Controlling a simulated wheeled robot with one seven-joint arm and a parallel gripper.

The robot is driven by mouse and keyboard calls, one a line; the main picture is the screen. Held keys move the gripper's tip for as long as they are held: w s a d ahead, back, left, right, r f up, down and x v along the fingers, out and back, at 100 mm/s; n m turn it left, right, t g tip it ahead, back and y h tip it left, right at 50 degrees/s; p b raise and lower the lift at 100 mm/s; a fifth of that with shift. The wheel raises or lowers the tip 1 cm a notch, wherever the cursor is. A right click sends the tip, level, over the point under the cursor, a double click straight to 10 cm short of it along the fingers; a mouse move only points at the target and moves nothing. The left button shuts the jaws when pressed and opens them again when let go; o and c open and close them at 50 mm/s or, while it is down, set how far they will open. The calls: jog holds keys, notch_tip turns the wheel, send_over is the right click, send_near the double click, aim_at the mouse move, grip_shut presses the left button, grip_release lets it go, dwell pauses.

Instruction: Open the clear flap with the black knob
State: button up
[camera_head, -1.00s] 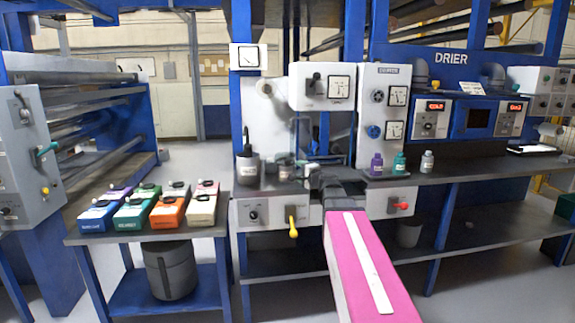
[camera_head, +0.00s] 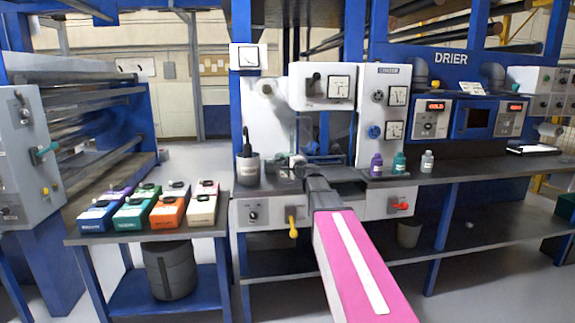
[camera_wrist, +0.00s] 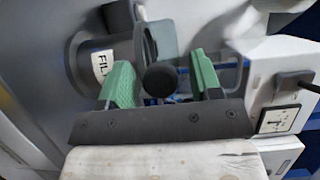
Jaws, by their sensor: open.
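The black knob (camera_wrist: 160,78) shows in the wrist view between my gripper's two green fingertips. My gripper (camera_wrist: 163,88) is open, with one finger on each side of the knob and gaps visible; I cannot tell its depth. The clear flap (camera_wrist: 231,72) appears as a see-through panel with a pale edge behind the fingers, partly hidden by them. In the head view my gripper (camera_head: 298,162) reaches to the machine at the bench's back, where the knob is too small or hidden to make out.
A dark labelled pot (camera_head: 247,168) stands left of my gripper; it is close by in the wrist view (camera_wrist: 98,66). Small bottles (camera_head: 398,163) stand to the right. A yellow-handled lever (camera_head: 292,228) is below. Coloured boxes (camera_head: 166,211) fill the left table.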

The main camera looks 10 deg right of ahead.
grip_shut()
jog(key=shift+r, duration=0.1)
